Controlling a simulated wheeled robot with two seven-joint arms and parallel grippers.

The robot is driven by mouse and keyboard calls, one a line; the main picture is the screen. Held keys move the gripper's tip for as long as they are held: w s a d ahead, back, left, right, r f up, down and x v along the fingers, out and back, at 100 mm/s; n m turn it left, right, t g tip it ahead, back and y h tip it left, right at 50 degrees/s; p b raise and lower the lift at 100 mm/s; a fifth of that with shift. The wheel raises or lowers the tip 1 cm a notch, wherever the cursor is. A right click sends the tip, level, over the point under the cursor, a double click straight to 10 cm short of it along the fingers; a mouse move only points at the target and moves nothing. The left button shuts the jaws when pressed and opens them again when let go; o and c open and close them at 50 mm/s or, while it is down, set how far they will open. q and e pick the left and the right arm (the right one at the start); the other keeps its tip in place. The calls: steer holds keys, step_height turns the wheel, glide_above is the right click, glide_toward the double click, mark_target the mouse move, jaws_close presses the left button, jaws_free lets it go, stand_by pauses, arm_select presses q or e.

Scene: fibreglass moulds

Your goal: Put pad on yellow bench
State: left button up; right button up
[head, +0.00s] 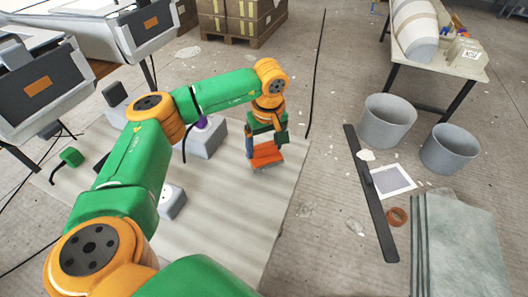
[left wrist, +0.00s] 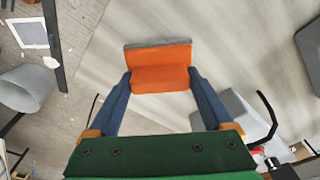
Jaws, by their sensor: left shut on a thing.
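The pad is an orange block with a grey layer along one side. In the head view the pad (head: 266,158) hangs from my left gripper (head: 264,143) near the picture's centre, over the pale floor mat. In the left wrist view the pad (left wrist: 159,55) sits between the blue fingers of my left gripper (left wrist: 160,78), which are shut on its two sides. No clearly yellow bench shows; a pale-topped table (head: 455,62) stands at the upper right of the head view. My right gripper is not in view.
Two grey buckets (head: 386,122) (head: 451,148) stand on the floor at right. A long black bar (head: 371,195), a white-framed sheet (head: 391,181) and grey sheets (head: 460,245) lie nearby. Grey boxes (head: 207,140) stand on the mat (head: 225,215) behind my arm. Pallet boxes (head: 240,18) are at the back.

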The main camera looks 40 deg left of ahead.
mark_target(264, 154)
arm_select(q)
step_height(264, 154, down, 3)
steer(key=shift+r, duration=0.1)
steer(key=shift+f, duration=0.25)
steer(key=o, duration=1.1)
steer(key=shift+r, duration=0.3)
steer(key=r, duration=0.4)
steer(key=d+r, duration=0.1)
steer(key=r, duration=0.3)
steer(key=s+r, duration=0.1)
steer(key=r, duration=0.2)
steer(key=shift+d+r, duration=0.15)
steer(key=shift+r, duration=0.25)
